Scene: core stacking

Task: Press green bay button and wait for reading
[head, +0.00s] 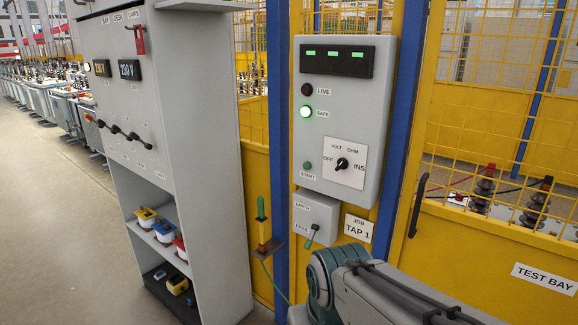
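A grey control box (342,120) is mounted on the yellow fence by a blue post. Its small green button (306,166) sits at the lower left, above a label reading START. A dark display (336,58) at the top shows three green dashes. The LIVE lamp (307,90) is dark and the SAFE lamp (306,112) glows green. A black selector knob (342,164) has OFF, VOLT, OHM and INS around it; I cannot tell its exact setting. My arm shows at the bottom, below the box; my gripper is not in view.
A smaller grey box (314,216) with a green-handled lever hangs below. A sign (358,228) reads JOB TAP 1. A grey desk cabinet (175,130) with a 230 V display stands left. The TEST BAY gate (500,255) is right. Open floor lies far left.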

